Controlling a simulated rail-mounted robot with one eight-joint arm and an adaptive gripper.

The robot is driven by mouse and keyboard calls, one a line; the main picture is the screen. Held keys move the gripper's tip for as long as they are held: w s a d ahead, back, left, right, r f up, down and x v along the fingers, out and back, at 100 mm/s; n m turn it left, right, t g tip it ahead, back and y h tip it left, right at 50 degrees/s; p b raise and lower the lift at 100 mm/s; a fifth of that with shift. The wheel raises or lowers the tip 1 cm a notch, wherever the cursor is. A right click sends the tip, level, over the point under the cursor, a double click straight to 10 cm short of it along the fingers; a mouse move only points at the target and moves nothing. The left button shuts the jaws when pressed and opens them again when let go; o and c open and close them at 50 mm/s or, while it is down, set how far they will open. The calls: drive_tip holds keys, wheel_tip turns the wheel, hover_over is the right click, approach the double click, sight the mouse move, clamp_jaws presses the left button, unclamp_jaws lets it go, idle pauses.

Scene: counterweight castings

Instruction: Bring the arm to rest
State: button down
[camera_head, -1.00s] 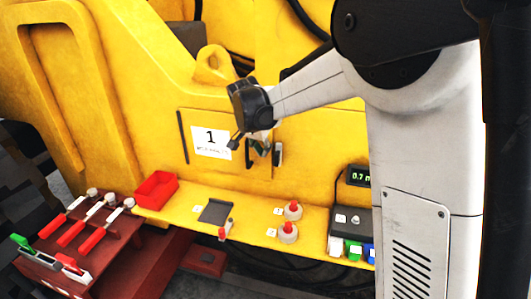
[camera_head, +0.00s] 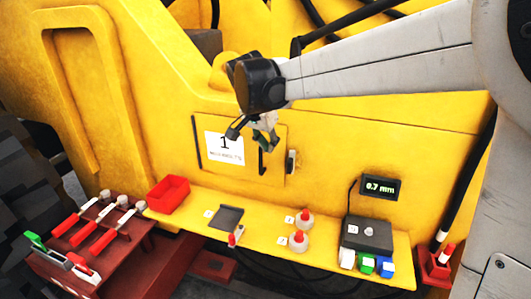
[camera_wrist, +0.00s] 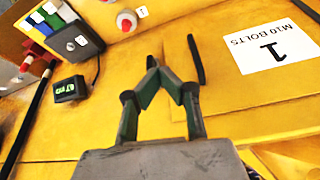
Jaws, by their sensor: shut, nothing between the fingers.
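My gripper (camera_head: 262,137) hangs in front of the yellow panel door (camera_head: 240,172) marked with the white "1 M10 BOLTS" label (camera_head: 225,148). My arm reaches in from the right in the head view. In the wrist view my gripper (camera_wrist: 154,66) has its fingertips together with nothing between them. The label (camera_wrist: 272,45) lies to the right of the fingers there, and a dark door handle strip (camera_wrist: 198,57) shows just beside them. In the head view the fingers partly cover the area near the door's right-hand handle.
A display (camera_head: 380,187) reads 0.7 mm. A red tool rack (camera_head: 140,236) stands at left.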

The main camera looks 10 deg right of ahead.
drive_tip(key=s+d+n+t+y+b, duration=0.1)
drive_tip(key=s+d+n, duration=0.1)
drive_tip(key=s, duration=0.5)
drive_tip(key=s+d+n+y+b, duration=0.1)
drive_tip(key=s+d+n, duration=0.15)
drive_tip(key=s, duration=0.55)
drive_tip(key=s+d+f+n+t+b, duration=0.1)
drive_tip(key=s+f+n, duration=0.1)
drive_tip(key=s+f, duration=0.2)
drive_tip(key=s+d+f+n+t+b, duration=0.1)
drive_tip(key=s+f, duration=0.4)
drive_tip(key=s, duration=0.5)
drive_tip(key=shift+s+n+t+y, duration=0.2)
drive_tip(key=shift+n+t+y, duration=0.15)
drive_tip(key=shift+t+y, duration=0.05)
drive_tip(key=c, duration=2.5)
unclamp_jaws()
